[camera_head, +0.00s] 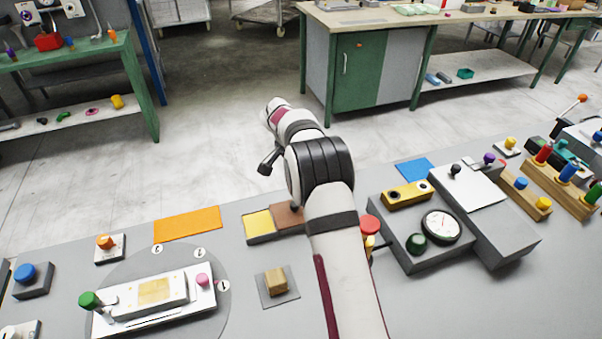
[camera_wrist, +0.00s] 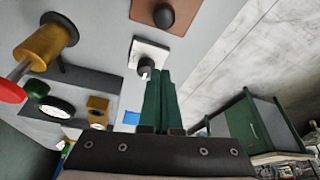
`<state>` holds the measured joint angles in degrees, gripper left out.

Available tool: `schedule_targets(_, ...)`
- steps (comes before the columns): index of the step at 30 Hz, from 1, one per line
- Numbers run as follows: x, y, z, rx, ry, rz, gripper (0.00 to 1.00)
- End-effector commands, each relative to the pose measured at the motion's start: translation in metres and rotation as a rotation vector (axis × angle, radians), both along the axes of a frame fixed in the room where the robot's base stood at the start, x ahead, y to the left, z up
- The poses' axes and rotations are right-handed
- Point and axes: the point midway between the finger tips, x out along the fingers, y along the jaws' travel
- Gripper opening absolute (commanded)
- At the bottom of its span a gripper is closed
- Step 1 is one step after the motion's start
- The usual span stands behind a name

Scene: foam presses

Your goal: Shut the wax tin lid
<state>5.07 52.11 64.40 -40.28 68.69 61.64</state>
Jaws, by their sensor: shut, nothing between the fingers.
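The wax tin (camera_head: 262,239) is a shallow grey tray with a yellow surface, near the far edge of the bench. A brown lid (camera_head: 287,216) lies to its right, partly behind my arm, so it appears open. In the wrist view the brown lid (camera_wrist: 185,14) shows at the top with a dark round knob (camera_wrist: 164,16); the yellow part is out of view there. My gripper (camera_wrist: 160,74) has green fingers together and empty. They point toward the lid but appear apart from it in the wrist view. My arm hides the fingers in the head view.
A white plate with a dark knob (camera_wrist: 147,62) shows near my fingertips. A yellow cylinder with a red ball (camera_wrist: 45,48) stands nearby. A gauge box (camera_head: 440,230) is right of my arm, a wooden block (camera_head: 276,281) in front. An orange mat (camera_head: 187,224) lies left.

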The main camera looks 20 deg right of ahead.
Motion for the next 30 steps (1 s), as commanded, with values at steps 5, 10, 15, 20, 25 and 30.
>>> schedule_targets(5,0.002,-0.013,-0.038,0.0,0.003,0.0,0.0)
schedule_targets(10,0.002,-0.005,-0.055,0.001,0.0,0.005,0.0)
schedule_targets(15,-0.004,0.014,-0.055,0.001,0.0,0.003,0.0)
schedule_targets(20,-0.006,0.02,-0.055,0.002,0.0,0.002,0.0)
schedule_targets(25,-0.006,0.02,-0.055,0.002,0.0,0.002,0.0)
schedule_targets(30,-0.005,0.028,-0.055,0.002,0.001,0.003,0.0)
